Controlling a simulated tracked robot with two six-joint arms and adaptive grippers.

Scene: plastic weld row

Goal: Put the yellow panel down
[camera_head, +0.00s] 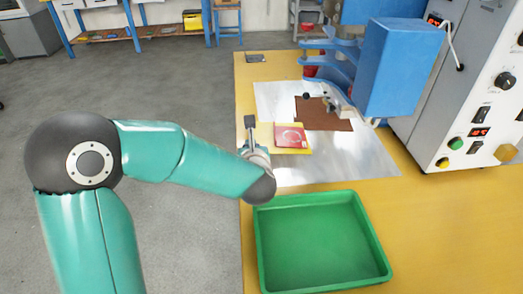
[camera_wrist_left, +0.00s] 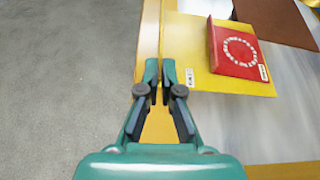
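The yellow panel (camera_head: 292,148) lies flat on the shiny metal sheet, with a red panel (camera_head: 290,136) bearing a white ring on top of it. In the left wrist view the yellow panel (camera_wrist_left: 205,65) is right of the fingertips, with the red panel (camera_wrist_left: 237,50) on its upper right part. My left gripper (camera_head: 250,122) is beside the panel's left side. My right gripper is not in view.
An empty green tray (camera_head: 318,240) stands on the yellow table in front of the metal sheet (camera_head: 350,165). A brown mat (camera_head: 330,120) lies behind the panels, under the blue machine head (camera_head: 400,70). A grey control cabinet (camera_head: 470,90) is at right. The table's left edge is near my gripper.

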